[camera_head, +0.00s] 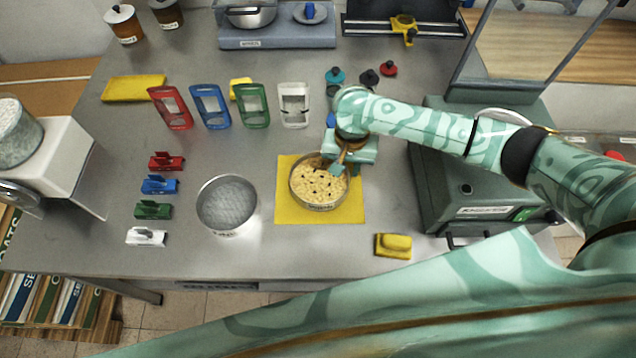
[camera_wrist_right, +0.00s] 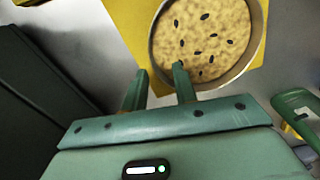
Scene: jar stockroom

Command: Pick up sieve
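A round, shallow metal vessel (camera_head: 318,204), which I take to be the sieve, stands on a yellow mat (camera_head: 287,214). It is filled with pale grains and dark specks, so any mesh is hidden. It also shows in the right wrist view (camera_wrist_right: 205,40). My right gripper (camera_head: 343,164) is at its far right rim. In the right wrist view my right gripper (camera_wrist_right: 160,72) has its fingers apart, one overlapping the vessel's inside and one outside the rim. Contact cannot be told. My left gripper is not in view.
A grey-bottomed metal bowl (camera_head: 228,207) stands to the left. Red, blue, green and white clips and frames line the table behind and left. A yellow sponge (camera_head: 393,245) lies front right, beside a green machine (camera_head: 470,180). The table's front left is clear.

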